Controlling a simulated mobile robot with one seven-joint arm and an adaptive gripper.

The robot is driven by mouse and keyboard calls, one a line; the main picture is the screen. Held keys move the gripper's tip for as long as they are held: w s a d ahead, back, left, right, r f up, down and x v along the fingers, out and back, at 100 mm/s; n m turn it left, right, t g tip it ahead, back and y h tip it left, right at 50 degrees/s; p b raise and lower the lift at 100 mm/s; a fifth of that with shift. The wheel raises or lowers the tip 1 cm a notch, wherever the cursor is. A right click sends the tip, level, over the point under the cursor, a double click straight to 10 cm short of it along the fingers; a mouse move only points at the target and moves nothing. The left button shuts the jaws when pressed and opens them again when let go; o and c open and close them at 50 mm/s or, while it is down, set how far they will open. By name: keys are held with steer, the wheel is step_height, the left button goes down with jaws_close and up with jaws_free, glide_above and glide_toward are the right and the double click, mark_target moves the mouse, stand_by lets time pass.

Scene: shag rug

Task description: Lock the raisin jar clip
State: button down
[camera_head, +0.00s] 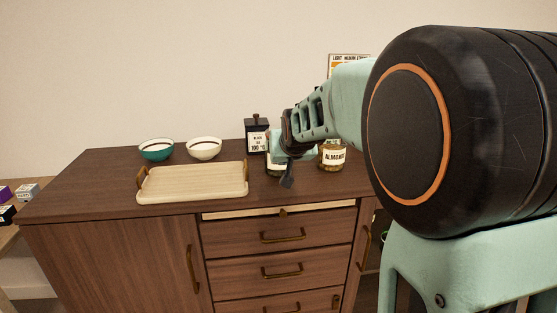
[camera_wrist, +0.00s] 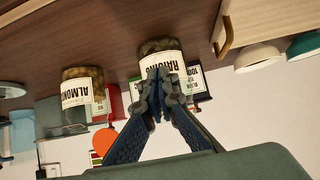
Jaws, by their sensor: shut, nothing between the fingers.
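The raisin jar (camera_wrist: 158,46) is glass with a white label and shows upside down in the wrist view. In the head view the raisin jar (camera_head: 274,172) stands on the cabinet top, mostly hidden behind my gripper. My gripper (camera_wrist: 160,76) is shut and empty, its fingertips overlapping the jar's label and lower part in the wrist view. I cannot tell whether they touch the jar. In the head view my gripper (camera_head: 287,181) points down in front of the jar. The jar's clip is hidden or too small to make out.
The almond jar (camera_head: 332,156) stands to the right of the raisin jar. A black tea tin (camera_head: 257,136) is behind to the left. A pale tray (camera_head: 192,184), a teal bowl (camera_head: 156,151) and a white bowl (camera_head: 204,149) are farther left on the wooden cabinet (camera_head: 95,198).

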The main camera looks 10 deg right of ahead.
steer(key=shift+w+f, duration=0.1)
steer(key=shift+f, duration=0.2)
steer(key=shift+w+f+b, duration=0.1)
steer(key=shift+f+b, duration=0.1)
steer(key=shift+b, duration=0.15)
steer(key=shift+r, duration=0.2)
steer(key=shift+r+p, duration=0.6)
steer(key=shift+r, duration=0.05)
